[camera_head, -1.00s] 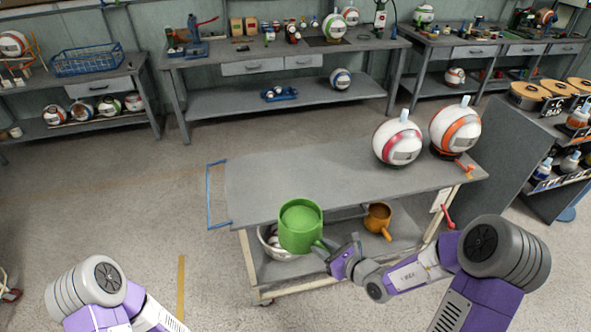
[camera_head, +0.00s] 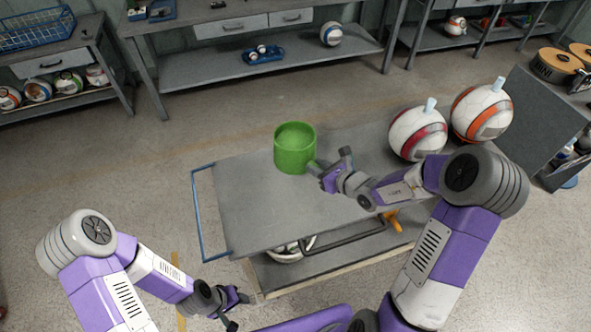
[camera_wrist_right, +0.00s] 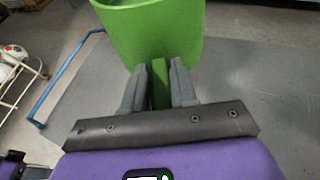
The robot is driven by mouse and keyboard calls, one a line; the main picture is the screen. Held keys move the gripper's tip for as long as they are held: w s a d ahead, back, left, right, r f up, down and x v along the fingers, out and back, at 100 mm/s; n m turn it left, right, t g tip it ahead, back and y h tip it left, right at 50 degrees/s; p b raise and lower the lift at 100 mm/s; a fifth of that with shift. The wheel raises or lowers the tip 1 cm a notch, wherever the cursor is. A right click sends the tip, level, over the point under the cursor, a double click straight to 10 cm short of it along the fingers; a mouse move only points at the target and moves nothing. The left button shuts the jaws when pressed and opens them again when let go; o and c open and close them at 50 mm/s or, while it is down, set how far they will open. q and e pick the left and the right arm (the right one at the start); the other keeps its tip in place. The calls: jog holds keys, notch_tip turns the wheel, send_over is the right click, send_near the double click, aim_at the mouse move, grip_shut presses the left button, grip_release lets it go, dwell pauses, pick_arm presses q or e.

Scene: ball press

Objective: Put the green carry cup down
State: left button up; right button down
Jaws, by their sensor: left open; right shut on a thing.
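The green carry cup (camera_head: 294,150) is upright over the far middle of the grey cart top (camera_head: 245,205). It also fills the top of the right wrist view (camera_wrist_right: 150,30). My right gripper (camera_head: 322,172) is shut on the cup's handle, which shows between its two fingers in the right wrist view (camera_wrist_right: 160,85). I cannot tell whether the cup's base touches the cart top or hangs a little above it. My left gripper (camera_head: 238,308) is open and empty, low in front of the cart's near left corner.
A red-striped ball (camera_head: 417,134) and an orange-striped ball (camera_head: 481,112) stand at the cart's right end. A white bowl (camera_head: 290,250) and an orange cup (camera_head: 394,220) are on the lower shelf. A blue handle (camera_head: 197,215) is at the cart's left. The left of the cart top is clear.

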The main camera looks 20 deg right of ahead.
jog(key=f, duration=0.2)
jog(key=f+b, duration=0.1)
jog(key=f, duration=0.2)
jog(key=shift+s+f+b, duration=0.2)
jog(key=shift+f+b, duration=0.1)
jog(key=shift+f, duration=0.05)
notch_tip(320, 180, down, 4)
jog(key=shift+r+b, duration=0.2)
jog(key=shift+b, duration=0.3)
jog(key=shift+w+f, duration=0.1)
jog(key=shift+f, duration=0.1)
jog(key=shift+f, duration=0.15)
jog(key=c, duration=0.9)
grip_release()
